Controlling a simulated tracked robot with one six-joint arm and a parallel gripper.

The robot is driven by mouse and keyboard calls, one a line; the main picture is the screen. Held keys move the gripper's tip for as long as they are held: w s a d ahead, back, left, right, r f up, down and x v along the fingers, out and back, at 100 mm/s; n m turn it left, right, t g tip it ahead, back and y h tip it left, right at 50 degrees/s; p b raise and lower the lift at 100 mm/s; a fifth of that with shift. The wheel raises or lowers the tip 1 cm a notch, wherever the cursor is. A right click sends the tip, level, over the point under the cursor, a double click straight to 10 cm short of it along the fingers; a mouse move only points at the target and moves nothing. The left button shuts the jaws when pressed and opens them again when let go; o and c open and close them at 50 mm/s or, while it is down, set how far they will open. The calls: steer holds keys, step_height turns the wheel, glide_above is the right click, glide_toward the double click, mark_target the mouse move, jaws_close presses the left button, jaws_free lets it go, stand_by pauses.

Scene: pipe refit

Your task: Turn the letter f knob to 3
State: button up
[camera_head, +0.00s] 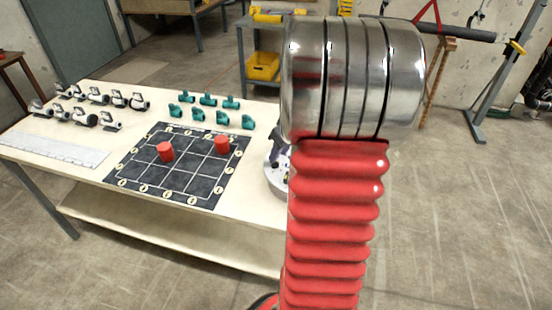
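No knob marked with a letter f can be made out in the head view. A round grey object (274,178) with dark parts on it stands at the table's right end. It is mostly hidden behind my red and silver arm, so I cannot tell what it is. My gripper does not show in this view.
The pale table (130,218) carries a dark grid board (183,178) with two red cylinders (166,151) on it. Several white-and-dark fittings (85,118), several green pipe tees (196,113) and a white ruled strip (50,150) lie around it. Floor is open at right.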

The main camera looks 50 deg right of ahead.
steer(key=shift+x, duration=2)
jaws_close()
steer(key=shift+a, duration=0.1)
